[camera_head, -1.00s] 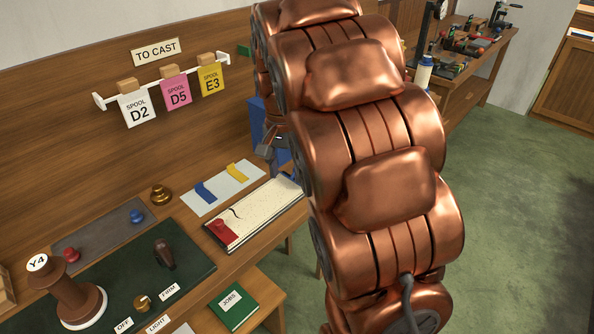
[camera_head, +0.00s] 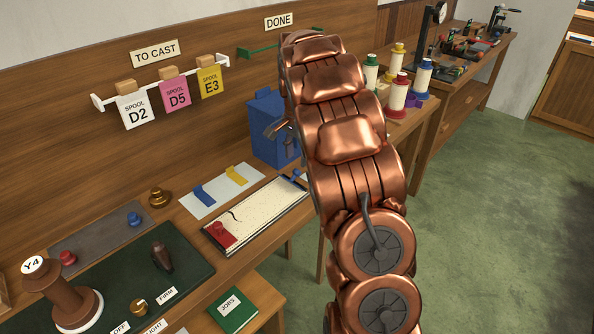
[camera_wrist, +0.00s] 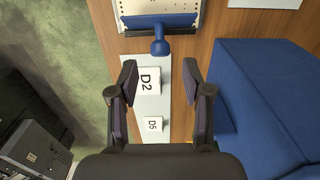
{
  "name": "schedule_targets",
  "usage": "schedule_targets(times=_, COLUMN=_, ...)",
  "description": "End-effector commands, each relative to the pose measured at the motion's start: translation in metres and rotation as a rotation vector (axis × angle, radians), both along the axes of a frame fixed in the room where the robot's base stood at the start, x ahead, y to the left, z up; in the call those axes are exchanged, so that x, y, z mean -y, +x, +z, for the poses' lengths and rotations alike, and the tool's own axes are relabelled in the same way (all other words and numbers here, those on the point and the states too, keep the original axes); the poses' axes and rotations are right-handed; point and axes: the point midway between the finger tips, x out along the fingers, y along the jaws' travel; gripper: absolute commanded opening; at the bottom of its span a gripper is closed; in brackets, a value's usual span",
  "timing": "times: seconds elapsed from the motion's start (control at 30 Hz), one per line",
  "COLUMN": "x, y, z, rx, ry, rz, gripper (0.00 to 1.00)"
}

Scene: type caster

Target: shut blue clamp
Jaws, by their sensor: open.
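The blue clamp (camera_wrist: 165,20) shows at the top of the wrist view. It lies across the end of a cream board, with its round knob pointing toward my gripper. In the head view the blue clamp (camera_head: 298,175) shows at the right end of the cream board (camera_head: 262,208), partly hidden by my arm. I cannot tell whether it is raised or down. My gripper (camera_wrist: 160,78) is open and empty, its fingertips apart and short of the knob in the picture. In the head view my arm mostly hides my gripper. A red clamp (camera_head: 222,234) sits at the board's left end.
A big blue box (camera_wrist: 265,105) stands right of my gripper in the wrist view. A pale strip with D2 (camera_wrist: 149,81) and D5 cards appears between and below my fingers. Coloured spools (camera_head: 398,91) stand right of my arm. Green floor lies beyond the bench edge.

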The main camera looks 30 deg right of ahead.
Motion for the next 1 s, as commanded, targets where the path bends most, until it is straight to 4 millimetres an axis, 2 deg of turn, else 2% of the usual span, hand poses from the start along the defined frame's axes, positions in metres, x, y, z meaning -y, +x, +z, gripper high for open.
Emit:
schedule_targets(times=0.4, x=0.0, y=-0.001, z=-0.055, rx=-0.003, ry=-0.001, rz=0.0, gripper=0.49)
schedule_targets(times=0.73, x=0.0, y=0.0, z=-0.062, rx=0.003, ry=-0.002, rz=0.001, gripper=0.49)
schedule_targets(times=1.0, x=0.0, y=0.0, z=-0.062, rx=0.002, ry=-0.003, rz=0.001, gripper=0.22)
